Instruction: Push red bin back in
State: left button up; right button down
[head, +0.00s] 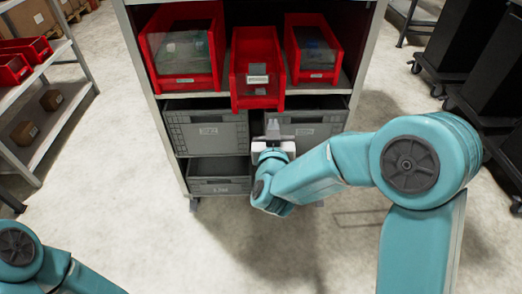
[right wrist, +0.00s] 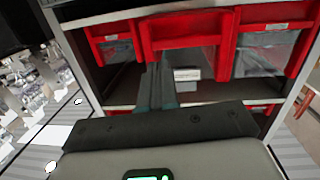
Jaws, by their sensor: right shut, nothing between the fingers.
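Three red bins stand on the upper shelf of a cabinet (head: 167,100). The middle red bin (head: 257,100) sticks out past the shelf's front edge, further than its neighbours; a small item with a pale label lies in it. It also shows in the right wrist view (right wrist: 185,40). My right gripper (head: 272,127) is shut and empty, just below and in front of the middle bin's front in the head view. Its closed fingers (right wrist: 157,85) point toward the bin in the wrist view; whether they touch it I cannot tell. My left gripper is out of view; only part of that arm shows.
The left red bin (head: 184,83) and right red bin (head: 318,76) sit further in. Grey bins (head: 208,132) fill the shelves below. A side rack (head: 50,110) stands at the left and dark wheeled carts (head: 462,50) at the right. The floor before the cabinet is clear.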

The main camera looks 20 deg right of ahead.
aim_at(258, 102)
jog(key=shift+t+y, duration=0.4)
jog(key=shift+t, duration=0.3)
jog(key=w, duration=0.2)
jog(key=w+a+b, duration=0.1)
jog(key=w, duration=0.2)
jog(key=w+b, duration=0.1)
jog(key=w, duration=0.1)
jog(key=shift+w+a+f, duration=0.2)
jog(key=shift+w, duration=0.1)
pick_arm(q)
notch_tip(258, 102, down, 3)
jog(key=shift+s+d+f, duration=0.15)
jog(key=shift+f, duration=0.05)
pick_arm(e)
jog(key=shift+w, duration=0.2)
jog(key=shift+d, duration=0.1)
